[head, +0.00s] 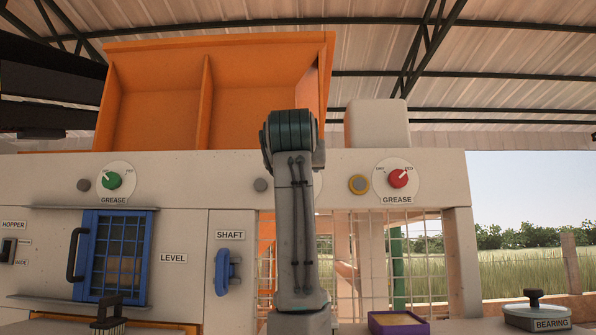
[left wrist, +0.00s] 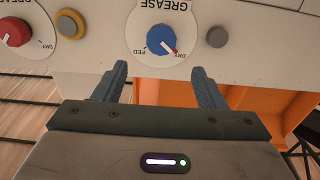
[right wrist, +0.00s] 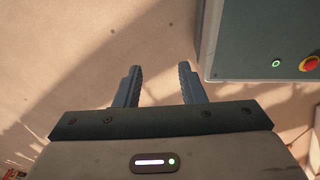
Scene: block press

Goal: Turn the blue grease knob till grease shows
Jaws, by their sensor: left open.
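The blue grease knob (left wrist: 161,40) sits on a white dial in the left wrist view, which shows the panel upside down. Its white pointer is toward the DRY mark. A plain grey round fitting (left wrist: 217,37) beside it shows no yellow ring; it also shows in the head view (head: 260,185). My left gripper (left wrist: 159,68) is open, with its fingertips apart from the knob and roughly centred on it. In the head view my arm hides the blue knob and the gripper. My right gripper (right wrist: 160,68) is open and empty above bare ground.
A red grease knob (head: 398,178) has a yellow-ringed fitting (head: 358,184) beside it. A green grease knob (head: 112,180) has a grey fitting (head: 84,185). A blue shaft handle (head: 228,271) stands out below. A grey-green control box (right wrist: 260,45) is near my right gripper.

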